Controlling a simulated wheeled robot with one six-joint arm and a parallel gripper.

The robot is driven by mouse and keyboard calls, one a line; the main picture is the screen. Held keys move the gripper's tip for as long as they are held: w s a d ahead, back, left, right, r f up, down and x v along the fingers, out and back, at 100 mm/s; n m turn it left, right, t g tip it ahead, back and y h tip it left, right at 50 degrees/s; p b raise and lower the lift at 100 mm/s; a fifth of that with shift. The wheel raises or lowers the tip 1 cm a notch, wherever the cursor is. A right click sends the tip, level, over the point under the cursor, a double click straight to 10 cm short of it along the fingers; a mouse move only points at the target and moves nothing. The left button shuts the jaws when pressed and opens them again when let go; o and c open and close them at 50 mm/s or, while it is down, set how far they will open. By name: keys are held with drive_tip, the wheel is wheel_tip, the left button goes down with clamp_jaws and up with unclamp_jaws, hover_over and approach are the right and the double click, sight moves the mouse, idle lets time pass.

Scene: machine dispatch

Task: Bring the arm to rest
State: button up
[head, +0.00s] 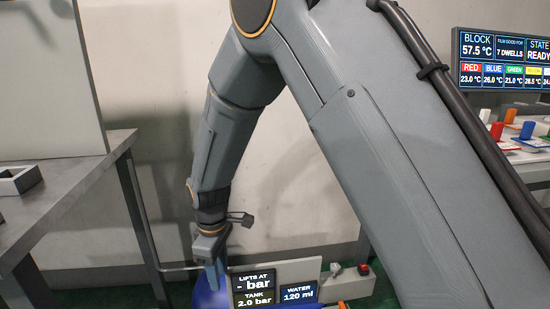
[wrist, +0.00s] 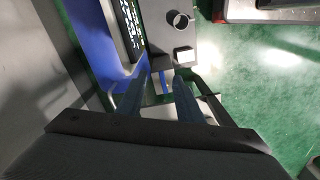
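My arm fills the middle and right of the head view, bent at the elbow with its forearm hanging down. My gripper (head: 212,278) points down in front of a rounded blue object (head: 206,295), beside a panel reading "LIFTS AT - bar", "TANK 2.0 bar" and "WATER 120 ml" (head: 273,289). In the wrist view, the two fingers of my gripper (wrist: 162,72) stand apart, and nothing shows gripped between them. Whether the fingers touch anything cannot be told.
A grey table (head: 70,190) with a small open tray (head: 18,180) stands at left. At right, a screen (head: 502,60) shows "BLOCK 57.5 °C" and "READY" above a bench with coloured pieces. A red button (head: 364,269) sits near the panel. Green floor (wrist: 235,85) shows at right in the wrist view.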

drive_tip(key=s+d+r+m, duration=0.3)
drive_tip(key=d+r, duration=0.3)
drive_tip(key=d, duration=0.1)
drive_tip(key=s+d+r+m, duration=0.3)
drive_tip(key=d+r, duration=0.3)
drive_tip(key=r, duration=0.1)
drive_tip(key=s+d+r+m, duration=0.3)
drive_tip(key=s+d+m, duration=0.1)
drive_tip(key=s+d, duration=0.25)
drive_tip(key=s+d+r+m, duration=0.3)
drive_tip(key=s+d, duration=0.3)
drive_tip(key=s, duration=0.1)
drive_tip(key=d+r+m+p, duration=0.2)
drive_tip(key=d+r+p, duration=0.7)
drive_tip(key=p, duration=0.9)
drive_tip(key=shift+w+r+m, duration=0.25)
drive_tip(key=shift+w+m, duration=0.05)
drive_tip(key=shift+m, duration=0.1)
